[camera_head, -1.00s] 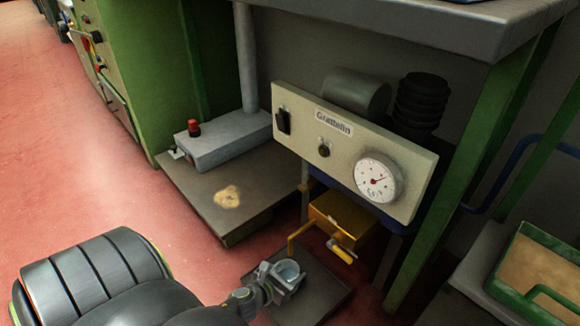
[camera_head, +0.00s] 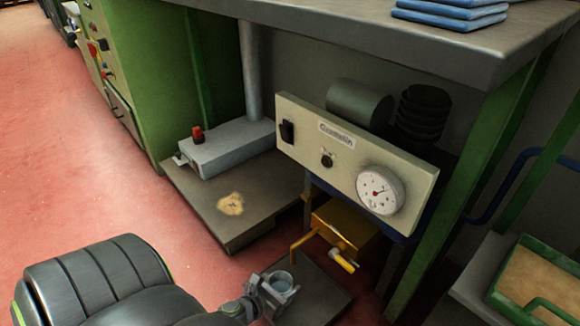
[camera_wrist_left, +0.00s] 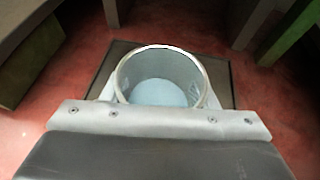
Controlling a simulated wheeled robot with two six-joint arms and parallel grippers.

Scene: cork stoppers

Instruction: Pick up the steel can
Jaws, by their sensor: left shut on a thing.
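The steel can (camera_head: 281,279) is a small open-topped grey cylinder, low in the middle of the head view. My left gripper (camera_head: 270,292) is shut on it. In the left wrist view the can (camera_wrist_left: 160,80) stands between the fingers, its round mouth facing the camera and its pale inside bottom showing. A dark flat plate (camera_wrist_left: 225,78) lies on the floor beneath the can. I cannot tell whether the can touches the plate. My right gripper is not in view.
A yellow box with a spout and tap (camera_head: 344,228) is just behind the can, under a panel with a dial (camera_head: 355,165). A grey platform (camera_head: 250,205) is to the left. A green-rimmed tray (camera_head: 545,285) is at the right. Red floor (camera_head: 90,190) is clear at left.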

